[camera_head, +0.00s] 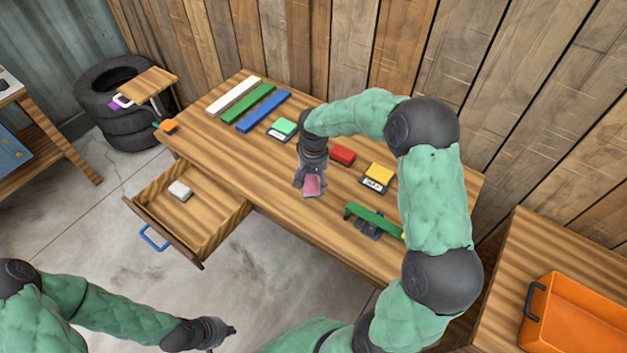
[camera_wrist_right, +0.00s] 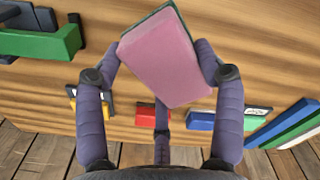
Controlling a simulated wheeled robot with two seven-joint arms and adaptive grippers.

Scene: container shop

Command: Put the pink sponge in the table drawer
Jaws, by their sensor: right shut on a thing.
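The pink sponge (camera_head: 312,185) is held in my right gripper (camera_head: 311,180), above the front middle of the wooden table (camera_head: 290,200). In the right wrist view the sponge (camera_wrist_right: 165,60) has a pink face and a green edge, and the fingers of my right gripper (camera_wrist_right: 163,75) press on its sides. The table drawer (camera_head: 225,207) is pulled open at the left front, with a blue handle. A small whitish block (camera_head: 180,191) lies inside it. My left gripper (camera_head: 218,332) is low at the bottom of the head view, away from the table; its fingers are too small to judge.
White (camera_head: 232,95), green (camera_head: 250,106) and blue (camera_head: 264,110) bars lie at the back left. Green (camera_head: 283,128), red (camera_head: 343,154) and yellow (camera_head: 379,174) blocks and a green-topped dark object (camera_head: 372,219) are on the table. An orange crate (camera_head: 575,315) stands at right.

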